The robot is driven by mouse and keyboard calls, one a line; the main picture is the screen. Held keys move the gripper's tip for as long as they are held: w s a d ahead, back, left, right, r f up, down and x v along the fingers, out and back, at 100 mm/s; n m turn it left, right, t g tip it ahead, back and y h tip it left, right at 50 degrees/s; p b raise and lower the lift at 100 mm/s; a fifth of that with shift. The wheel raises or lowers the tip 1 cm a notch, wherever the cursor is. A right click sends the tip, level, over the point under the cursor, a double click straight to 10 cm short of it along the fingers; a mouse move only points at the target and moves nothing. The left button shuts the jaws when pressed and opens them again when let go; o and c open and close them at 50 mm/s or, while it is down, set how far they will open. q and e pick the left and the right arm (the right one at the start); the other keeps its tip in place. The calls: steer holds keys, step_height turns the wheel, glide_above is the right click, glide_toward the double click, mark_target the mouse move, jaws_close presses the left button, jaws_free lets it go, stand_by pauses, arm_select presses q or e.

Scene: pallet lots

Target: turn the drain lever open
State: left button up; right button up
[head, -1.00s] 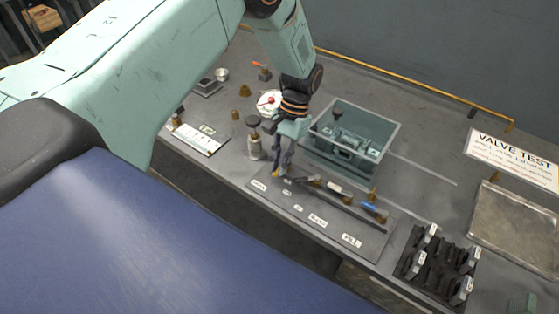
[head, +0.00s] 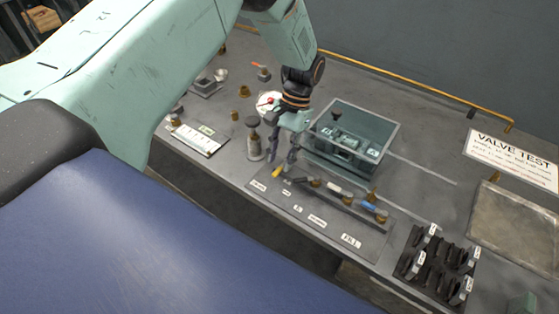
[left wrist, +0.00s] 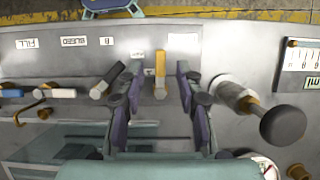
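A yellow lever (head: 277,172) stands at the left end of a row of levers on the label panel (head: 330,235). In the left wrist view the yellow lever (left wrist: 160,75) lies between the spread fingers of my left gripper (left wrist: 160,72), with a gap on each side. In the head view my left gripper (head: 281,157) points down above this lever, open and empty. The label by the yellow lever is not readable. A black lever (left wrist: 108,80), a white lever (left wrist: 62,93) and a blue lever (left wrist: 12,92) follow along the row. My right gripper is not in view.
A round-topped knob on a metal stem (head: 254,138) stands close left of my gripper. A clear tank (head: 375,140) stands right behind it. A black rack (head: 437,268) and a metal tray (head: 517,235) are at the right. A white gauge card (head: 199,139) lies at the left.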

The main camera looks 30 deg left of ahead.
arm_select(q)
steer(key=v, duration=1)
steer(key=shift+s, duration=0.1)
